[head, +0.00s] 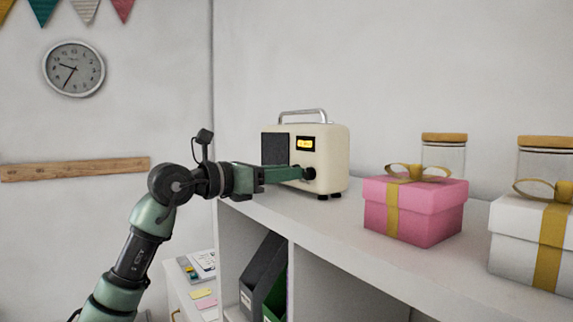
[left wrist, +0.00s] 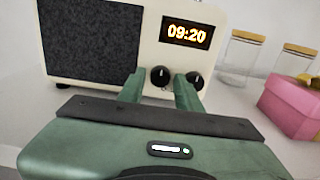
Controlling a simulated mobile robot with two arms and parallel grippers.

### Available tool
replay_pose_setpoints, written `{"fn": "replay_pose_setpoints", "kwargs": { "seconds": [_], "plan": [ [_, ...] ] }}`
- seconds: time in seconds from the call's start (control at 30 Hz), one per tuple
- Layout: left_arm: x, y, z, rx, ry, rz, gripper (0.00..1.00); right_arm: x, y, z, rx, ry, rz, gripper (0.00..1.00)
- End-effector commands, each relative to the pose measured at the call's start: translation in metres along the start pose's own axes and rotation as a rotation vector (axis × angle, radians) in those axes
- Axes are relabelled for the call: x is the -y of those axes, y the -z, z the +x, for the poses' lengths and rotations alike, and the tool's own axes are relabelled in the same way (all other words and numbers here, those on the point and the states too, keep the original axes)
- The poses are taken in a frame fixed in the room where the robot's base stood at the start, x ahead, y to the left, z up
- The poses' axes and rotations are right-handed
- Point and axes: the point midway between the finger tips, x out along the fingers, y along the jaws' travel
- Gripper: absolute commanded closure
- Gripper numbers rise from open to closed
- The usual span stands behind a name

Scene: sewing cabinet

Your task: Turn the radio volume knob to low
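The cream radio (head: 333,152) stands on the shelf top with a dark speaker panel and a lit display. In the left wrist view the radio (left wrist: 150,20) shows 09:20 and two black knobs below the display. My left gripper (head: 303,174) reaches the radio's front at knob height. In the left wrist view its two green fingers (left wrist: 160,86) are apart. The left knob (left wrist: 160,77) appears between the fingertips, with gaps on both sides. The right knob (left wrist: 196,80) is just outside the right finger and partly hidden by it. I cannot tell which knob is volume. My right gripper is out of view.
A pink gift box (head: 414,207) and a white gift box (head: 515,240) stand right of the radio on the shelf top (head: 330,226). Glass jars with wooden lids (head: 444,139) stand behind them. Dark and green file holders (head: 263,270) sit in the compartment below.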

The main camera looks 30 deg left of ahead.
Motion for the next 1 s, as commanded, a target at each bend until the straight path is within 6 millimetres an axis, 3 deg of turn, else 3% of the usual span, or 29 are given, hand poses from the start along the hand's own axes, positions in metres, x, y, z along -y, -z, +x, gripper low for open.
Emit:
{"fn": "replay_pose_setpoints", "kwargs": {
  "seconds": [0.3, 0.43, 0.77, 1.0],
  "plan": [
    [0.000, 0.000, 0.004, 0.001, 0.000, 0.000, 0.66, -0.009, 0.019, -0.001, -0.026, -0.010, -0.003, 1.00],
    [0.000, 0.000, 0.004, 0.001, 0.000, 0.000, 0.99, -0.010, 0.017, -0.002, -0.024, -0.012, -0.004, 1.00],
    [0.000, 0.000, 0.004, 0.001, -0.001, 0.028, 1.00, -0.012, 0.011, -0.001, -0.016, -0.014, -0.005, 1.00],
    [-0.001, 0.000, 0.004, 0.001, -0.002, 0.147, 1.00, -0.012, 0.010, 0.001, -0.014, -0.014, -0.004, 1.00]
  ]
}}
